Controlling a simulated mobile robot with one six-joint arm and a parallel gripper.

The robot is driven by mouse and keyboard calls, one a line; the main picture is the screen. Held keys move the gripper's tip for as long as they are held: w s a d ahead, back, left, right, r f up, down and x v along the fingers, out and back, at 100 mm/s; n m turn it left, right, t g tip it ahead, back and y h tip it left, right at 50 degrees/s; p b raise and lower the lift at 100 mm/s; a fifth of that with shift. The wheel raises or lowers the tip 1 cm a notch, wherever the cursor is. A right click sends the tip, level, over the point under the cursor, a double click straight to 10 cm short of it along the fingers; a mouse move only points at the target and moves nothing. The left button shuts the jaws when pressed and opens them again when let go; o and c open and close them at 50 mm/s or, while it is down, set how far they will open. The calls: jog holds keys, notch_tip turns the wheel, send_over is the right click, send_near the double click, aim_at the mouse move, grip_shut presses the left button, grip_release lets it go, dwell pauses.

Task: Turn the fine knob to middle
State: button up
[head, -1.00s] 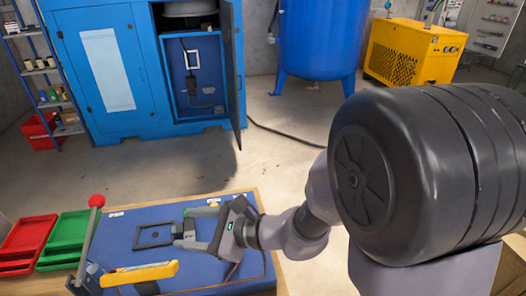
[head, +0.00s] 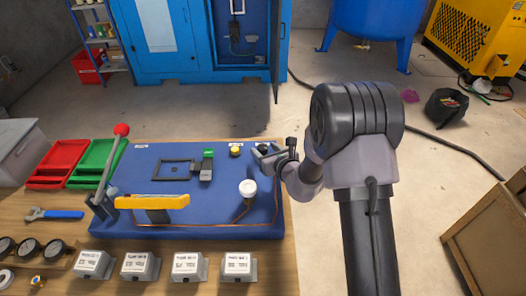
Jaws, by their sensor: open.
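A blue panel board (head: 215,215) lies on the wooden bench. Near its far right edge are a yellow knob (head: 235,150) and a dark knob (head: 263,147), each with a small white label behind it. The labels are too small to read, so I cannot tell which is the fine knob. My gripper (head: 261,153) is open at the dark knob, reaching in from the right. I cannot tell whether its fingers touch that knob. The knob's pointer direction is not readable.
A white round knob (head: 248,188), a black block with a green top (head: 207,166), a yellow bar (head: 152,202) and a red-tipped lever (head: 109,165) stand on the board. Several grey boxes (head: 140,266) line the bench front. Red (head: 58,163) and green trays (head: 95,162) sit left.

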jog(key=shift+x, duration=1.25)
jog(key=shift+r, duration=0.1)
jog(key=shift+c, duration=0.5)
grip_shut()
jog(key=shift+n+y, duration=0.3)
